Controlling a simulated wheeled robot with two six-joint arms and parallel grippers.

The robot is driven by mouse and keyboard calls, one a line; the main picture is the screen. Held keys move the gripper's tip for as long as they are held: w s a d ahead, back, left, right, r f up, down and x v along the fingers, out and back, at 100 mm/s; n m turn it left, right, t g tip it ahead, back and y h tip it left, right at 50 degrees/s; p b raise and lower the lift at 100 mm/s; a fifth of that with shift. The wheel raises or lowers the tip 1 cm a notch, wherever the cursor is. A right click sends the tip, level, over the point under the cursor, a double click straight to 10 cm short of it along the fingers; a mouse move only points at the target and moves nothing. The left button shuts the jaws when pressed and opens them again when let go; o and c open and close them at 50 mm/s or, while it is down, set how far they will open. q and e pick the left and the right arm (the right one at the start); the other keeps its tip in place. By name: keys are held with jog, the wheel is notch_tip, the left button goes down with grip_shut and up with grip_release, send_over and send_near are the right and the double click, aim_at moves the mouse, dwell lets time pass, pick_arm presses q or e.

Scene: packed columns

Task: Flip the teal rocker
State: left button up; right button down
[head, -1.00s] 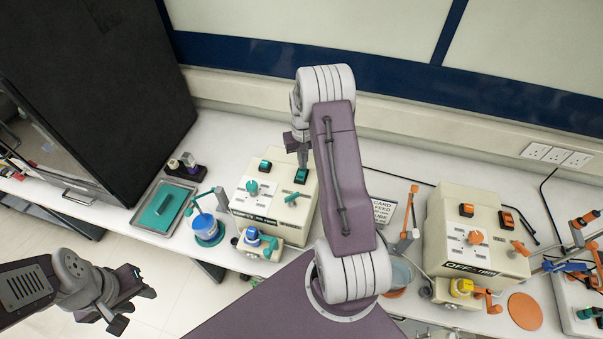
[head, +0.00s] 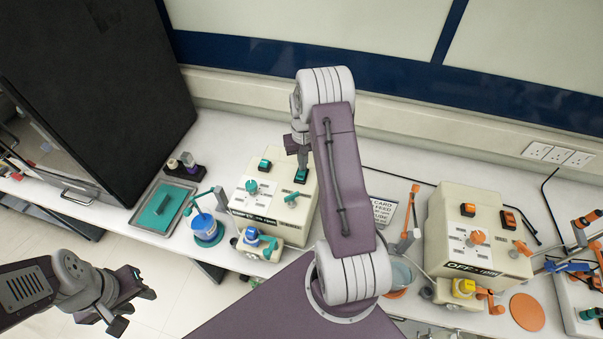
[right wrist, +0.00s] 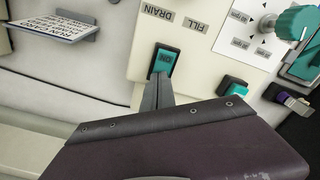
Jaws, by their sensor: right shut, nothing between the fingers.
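A teal rocker (head: 300,177) is on the top of the left cream control box (head: 312,205), at its right back. In the right wrist view the rocker (right wrist: 167,60) sits in a black frame, shows "ON", and is beside the words FILL and DRAIN. My right gripper (right wrist: 160,84) is shut and empty, its tips at the rocker's near edge; I cannot tell whether they touch. In the head view my right gripper (head: 302,164) is just above the rocker. My left gripper (head: 134,307) is open and empty, over the floor in front of the bench.
A second teal rocker (head: 265,165), a teal knob (head: 252,187) and a teal lever (head: 291,198) share the box top. A tray (head: 138,218) and a blue cup (head: 205,226) stand to its left. Another box (head: 440,220) with orange controls stands right. A sign (head: 384,211) lies between.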

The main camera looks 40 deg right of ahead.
jog(key=shift+f, duration=0.25)
jog(key=shift+r, duration=0.15)
notch_tip(320, 180, up, 7)
jog(key=p, duration=0.5)
jog(key=shift+f, duration=0.2)
